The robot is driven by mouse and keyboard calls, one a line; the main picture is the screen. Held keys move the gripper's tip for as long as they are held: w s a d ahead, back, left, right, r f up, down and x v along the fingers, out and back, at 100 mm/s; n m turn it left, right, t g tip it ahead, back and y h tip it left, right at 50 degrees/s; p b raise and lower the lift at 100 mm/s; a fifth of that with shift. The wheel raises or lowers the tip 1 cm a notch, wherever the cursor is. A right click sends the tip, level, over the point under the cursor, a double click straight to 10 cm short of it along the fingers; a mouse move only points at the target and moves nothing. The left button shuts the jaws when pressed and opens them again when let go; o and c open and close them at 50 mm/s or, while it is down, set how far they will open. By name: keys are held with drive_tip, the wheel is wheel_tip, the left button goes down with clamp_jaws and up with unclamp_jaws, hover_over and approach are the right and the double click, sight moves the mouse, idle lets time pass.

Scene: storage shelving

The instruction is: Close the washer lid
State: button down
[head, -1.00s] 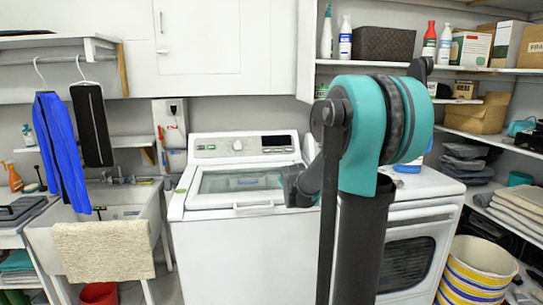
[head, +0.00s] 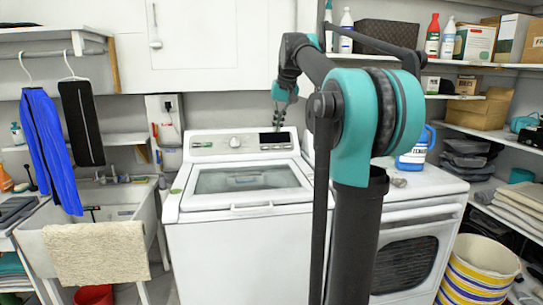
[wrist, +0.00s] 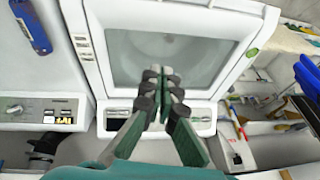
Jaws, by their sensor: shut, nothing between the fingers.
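The white washer (head: 235,242) stands in the middle of the head view. Its lid (head: 245,179), with a glass window and a front handle, lies flat and looks closed on top. In the wrist view the lid window (wrist: 165,52) fills the upper middle, with the dim round drum behind it. My gripper (head: 279,120) hangs pointing down above the washer's rear control panel (head: 242,143), apart from the lid as far as I can tell. In the wrist view my gripper (wrist: 163,80) has its fingers together and empty, in front of the lid's rear edge.
A white dryer or stove (head: 425,200) stands right of the washer, with a blue bottle (head: 414,150) on top. A sink (head: 110,204) with a beige towel is at left. Shelves (head: 480,96) with boxes and bottles line the right. A striped basket (head: 475,270) stands on the floor.

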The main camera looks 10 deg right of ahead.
drive_tip(key=s+x, duration=0.2)
drive_tip(key=x, duration=0.9)
drive_tip(key=shift+a+f, duration=0.35)
drive_tip(key=shift+f, duration=0.4)
